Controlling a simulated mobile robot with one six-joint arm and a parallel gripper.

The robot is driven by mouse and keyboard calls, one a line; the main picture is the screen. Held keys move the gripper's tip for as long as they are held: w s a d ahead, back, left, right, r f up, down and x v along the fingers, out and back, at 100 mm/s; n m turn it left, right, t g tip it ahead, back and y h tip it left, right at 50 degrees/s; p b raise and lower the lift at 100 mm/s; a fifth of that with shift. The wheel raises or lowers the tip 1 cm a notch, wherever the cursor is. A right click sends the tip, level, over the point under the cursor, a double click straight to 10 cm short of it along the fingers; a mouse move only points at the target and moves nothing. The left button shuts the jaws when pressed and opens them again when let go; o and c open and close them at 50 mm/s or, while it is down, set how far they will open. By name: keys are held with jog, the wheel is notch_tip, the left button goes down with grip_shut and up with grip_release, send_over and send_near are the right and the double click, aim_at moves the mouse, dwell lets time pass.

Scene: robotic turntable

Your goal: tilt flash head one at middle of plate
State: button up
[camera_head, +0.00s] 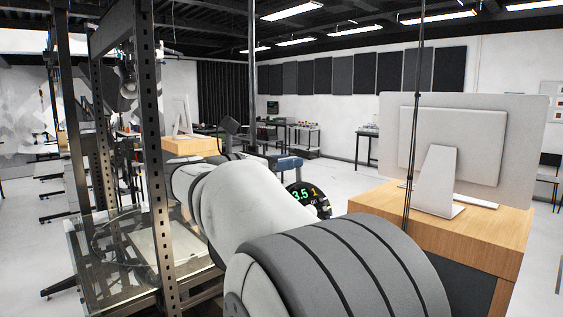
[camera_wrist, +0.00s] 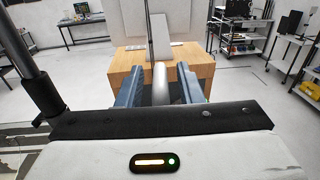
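The turntable's round glass plate (camera_head: 125,250) lies at the lower left in the head view, inside a dark metal frame. A small dark, rounded device (camera_head: 127,80) hangs high beside the frame's perforated post; I cannot tell whether it is a flash head. My gripper (camera_head: 288,165) shows in the head view beyond my arm, as blue-grey fingers. In the wrist view my gripper (camera_wrist: 160,88) has its two fingers spread apart. A pale rounded shape (camera_wrist: 161,84) shows between them; I cannot tell what it is, and no grip on it shows. My arm hides part of the frame.
A wooden desk (camera_head: 475,225) with a white monitor (camera_head: 460,145) stands at the right. The dark perforated post (camera_head: 145,150) rises close to my arm. A shelf cart (camera_wrist: 240,40) stands at the right of the wrist view. Pale floor (camera_head: 340,180) is open between.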

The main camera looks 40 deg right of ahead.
grip_shut()
dwell(0.3)
jog(key=f+b, duration=0.1)
jog(key=s+f+m+b, duration=0.1)
jog(key=b, duration=0.1)
jog(key=s+f+m+b, duration=0.1)
jog(key=b, duration=0.1)
jog(key=shift+f, duration=0.4)
jog(key=shift+s+f+m+b, duration=0.4)
jog(key=shift+f+m+b, duration=0.15)
jog(key=shift+m+b, duration=0.25)
jog(key=shift+o, duration=0.4)
grip_release()
jog(key=shift+r, duration=0.1)
jog(key=shift+a, duration=0.1)
